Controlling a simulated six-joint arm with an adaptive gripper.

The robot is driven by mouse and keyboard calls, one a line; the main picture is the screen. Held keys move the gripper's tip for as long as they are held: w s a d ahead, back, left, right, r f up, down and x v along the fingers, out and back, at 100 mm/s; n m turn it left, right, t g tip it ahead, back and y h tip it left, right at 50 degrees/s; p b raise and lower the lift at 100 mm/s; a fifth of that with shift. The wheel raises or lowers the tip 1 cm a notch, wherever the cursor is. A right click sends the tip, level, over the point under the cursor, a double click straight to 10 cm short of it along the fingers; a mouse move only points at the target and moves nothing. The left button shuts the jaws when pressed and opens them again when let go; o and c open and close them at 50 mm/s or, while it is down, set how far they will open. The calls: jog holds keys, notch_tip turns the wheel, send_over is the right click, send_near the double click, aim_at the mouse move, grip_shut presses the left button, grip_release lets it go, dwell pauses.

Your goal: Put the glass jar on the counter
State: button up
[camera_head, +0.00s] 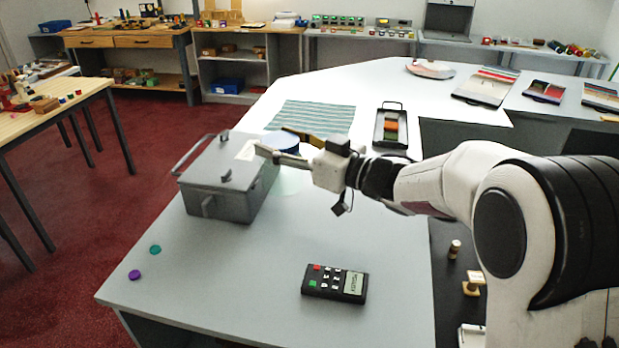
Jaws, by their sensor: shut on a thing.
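The glass jar shows as a blue lid (281,143) above a pale, see-through body, next to the grey metal box on the counter (230,283). My gripper (273,140) reaches in from the right, with one finger on each side of the lid, and is shut on the jar. The jar looks upright. The near finger covers part of it, and its base blends into the pale counter, so I cannot tell whether it touches the surface.
The grey lidded box (228,180) stands close left of the jar. A striped cloth (313,116) and a black tray (391,126) with coloured swatches lie behind. A calculator (335,283) lies in front. Green (155,250) and purple (134,274) discs lie front left. The counter's front middle is clear.

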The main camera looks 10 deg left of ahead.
jog(key=s+a+n+g+y, duration=0.1)
jog(key=s+a+n+g, duration=0.5)
jog(key=s+a, duration=1.2)
jog(key=shift+m+g, duration=0.5)
jog(key=shift+m, duration=0.2)
jog(key=shift+s+d+f, duration=0.15)
jog(key=shift+s+f, duration=0.05)
jog(key=shift+f, duration=0.6)
jog(key=shift+s+d+f, duration=0.1)
jog(key=shift+s+f, duration=0.15)
jog(key=shift+f, duration=0.6)
jog(key=shift+s+d+f, duration=0.15)
jog(key=shift+s+f, duration=0.05)
jog(key=shift+f, duration=0.6)
notch_tip(320, 180, down, 6)
jog(key=shift+f, duration=0.15)
jog(key=shift+f, duration=1.85)
jog(key=shift+f, duration=0.1)
